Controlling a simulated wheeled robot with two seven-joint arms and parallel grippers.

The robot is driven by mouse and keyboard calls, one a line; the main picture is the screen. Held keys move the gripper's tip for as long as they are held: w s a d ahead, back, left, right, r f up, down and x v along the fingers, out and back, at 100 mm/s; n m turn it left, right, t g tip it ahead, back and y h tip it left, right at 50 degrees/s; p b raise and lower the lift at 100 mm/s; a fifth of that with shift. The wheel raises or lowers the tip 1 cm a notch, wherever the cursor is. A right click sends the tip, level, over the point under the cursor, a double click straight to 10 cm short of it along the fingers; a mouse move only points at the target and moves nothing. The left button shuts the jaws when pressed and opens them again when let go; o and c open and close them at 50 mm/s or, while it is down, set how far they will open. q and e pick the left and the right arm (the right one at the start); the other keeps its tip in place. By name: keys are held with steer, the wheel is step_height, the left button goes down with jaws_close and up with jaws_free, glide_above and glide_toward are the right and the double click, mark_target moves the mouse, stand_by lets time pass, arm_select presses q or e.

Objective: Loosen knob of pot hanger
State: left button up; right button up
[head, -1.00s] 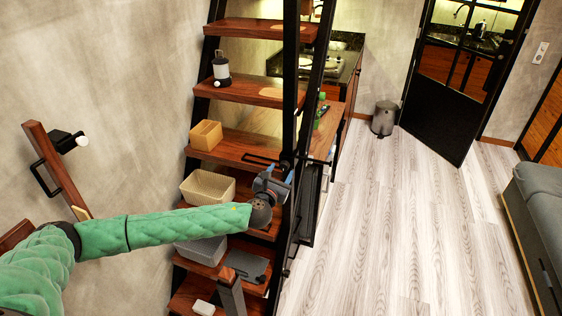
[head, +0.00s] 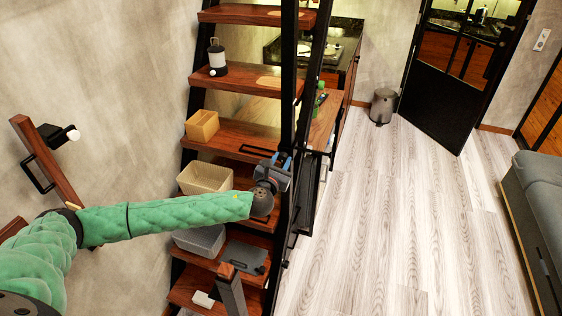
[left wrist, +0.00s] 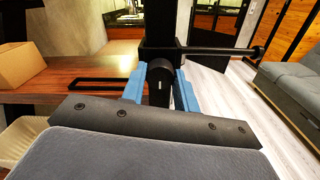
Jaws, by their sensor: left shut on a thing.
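The black knob of the pot hanger (left wrist: 160,82) shows in the left wrist view as a dark rounded piece on a black upright post. The hanger's thin black rod (left wrist: 218,50) reaches right from the post to a round end. My left gripper (left wrist: 160,88) has its two blue fingers on either side of the knob and is shut on it. In the head view my left gripper (head: 276,166) is at the black stair post, at the end of my green-sleeved arm. The fingers hide part of the knob. My right gripper is not in view.
Wooden stair treads hold a lantern (head: 217,57), a tan box (head: 202,126), a woven basket (head: 205,177) and a grey bin (head: 200,240). A black-framed wall handle (head: 38,174) is at the left. The wooden floor (head: 380,220) to the right is clear.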

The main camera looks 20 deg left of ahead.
arm_select(q)
steer(key=shift+f, duration=0.1)
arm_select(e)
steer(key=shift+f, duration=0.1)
arm_select(q)
steer(key=n+b, duration=0.1)
steer(key=n, duration=0.1)
steer(key=n+b, duration=0.2)
steer(key=shift+f+n+b, duration=0.2)
steer(key=shift+n+b, duration=0.1)
steer(key=shift+n, duration=0.1)
steer(key=n+b, duration=0.4)
steer(key=n, duration=0.7)
steer(key=shift+r+n+b, duration=0.15)
steer(key=shift+n+b, duration=0.15)
steer(key=shift+r+n, duration=0.1)
steer(key=shift+n, duration=1.2)
steer(key=shift+b, duration=0.3)
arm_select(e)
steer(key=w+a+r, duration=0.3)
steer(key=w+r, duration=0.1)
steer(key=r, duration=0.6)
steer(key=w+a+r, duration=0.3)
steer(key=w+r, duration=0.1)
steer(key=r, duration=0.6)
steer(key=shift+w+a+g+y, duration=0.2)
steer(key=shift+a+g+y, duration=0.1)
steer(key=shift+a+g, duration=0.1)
